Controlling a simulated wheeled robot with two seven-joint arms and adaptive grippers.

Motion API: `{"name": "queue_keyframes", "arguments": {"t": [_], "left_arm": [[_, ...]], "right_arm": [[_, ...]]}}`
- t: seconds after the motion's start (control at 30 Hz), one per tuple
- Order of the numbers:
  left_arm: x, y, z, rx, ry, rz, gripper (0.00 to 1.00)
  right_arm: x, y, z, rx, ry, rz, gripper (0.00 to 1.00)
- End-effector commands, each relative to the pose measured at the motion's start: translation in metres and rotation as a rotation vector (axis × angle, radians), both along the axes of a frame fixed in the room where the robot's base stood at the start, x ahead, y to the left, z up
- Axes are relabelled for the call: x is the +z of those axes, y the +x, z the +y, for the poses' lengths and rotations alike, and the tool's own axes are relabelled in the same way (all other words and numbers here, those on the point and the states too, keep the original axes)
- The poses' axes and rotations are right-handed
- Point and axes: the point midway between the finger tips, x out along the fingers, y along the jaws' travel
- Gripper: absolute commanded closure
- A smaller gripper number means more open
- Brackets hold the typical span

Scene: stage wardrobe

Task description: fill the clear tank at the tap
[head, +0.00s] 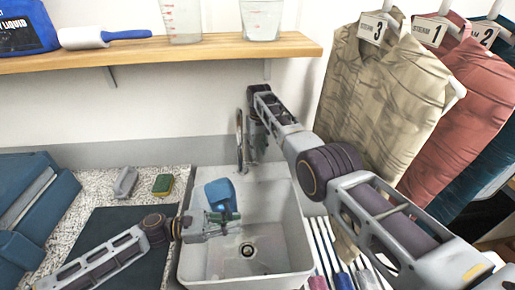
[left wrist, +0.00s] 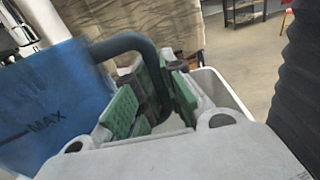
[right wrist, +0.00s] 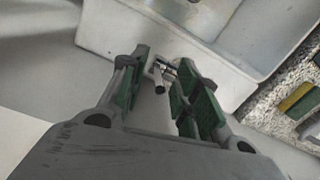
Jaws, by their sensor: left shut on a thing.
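The clear tank (head: 220,194), which looks blue, is in the white sink basin area in the head view. In the left wrist view the tank (left wrist: 40,105) fills the left side, with a MAX mark and a dark handle (left wrist: 130,45). My left gripper (head: 224,217) is shut on this handle. My right gripper (right wrist: 160,88) is open at the back of the sink. A small metal part of the tap (right wrist: 160,74) shows between its fingertips in the right wrist view; I cannot tell if they touch it. In the head view my right arm mostly hides the tap.
The sink (head: 295,240) has a drain in its floor. A sponge (head: 163,185) and a grey item (head: 126,182) lie on the speckled counter (head: 95,188). A wooden shelf (head: 150,51) holds clear jugs above. Hanging shirts (head: 380,90) are close to my right arm.

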Motion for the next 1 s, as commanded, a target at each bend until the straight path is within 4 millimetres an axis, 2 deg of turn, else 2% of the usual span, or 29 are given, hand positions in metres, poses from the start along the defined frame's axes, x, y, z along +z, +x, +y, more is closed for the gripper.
{"name": "queue_keyframes", "arguments": {"t": [0.27, 0.47, 0.63, 1.0], "left_arm": [[0.001, 0.0, 0.0, 0.0, -0.002, -0.002, 1.0], [0.001, 0.0, 0.0, 0.0, -0.002, -0.002, 1.0], [0.001, 0.0, 0.0, 0.0, -0.002, -0.002, 1.0], [0.001, 0.0, 0.0, 0.0, -0.001, -0.002, 1.0]], "right_arm": [[0.003, 0.001, 0.0, 0.0, 0.001, -0.004, 0.69], [0.012, 0.001, 0.0, 0.0, 0.001, -0.005, 0.69], [0.029, 0.001, 0.0, -0.001, 0.001, -0.006, 0.69], [0.082, 0.001, 0.0, -0.001, 0.001, -0.004, 0.69]]}}
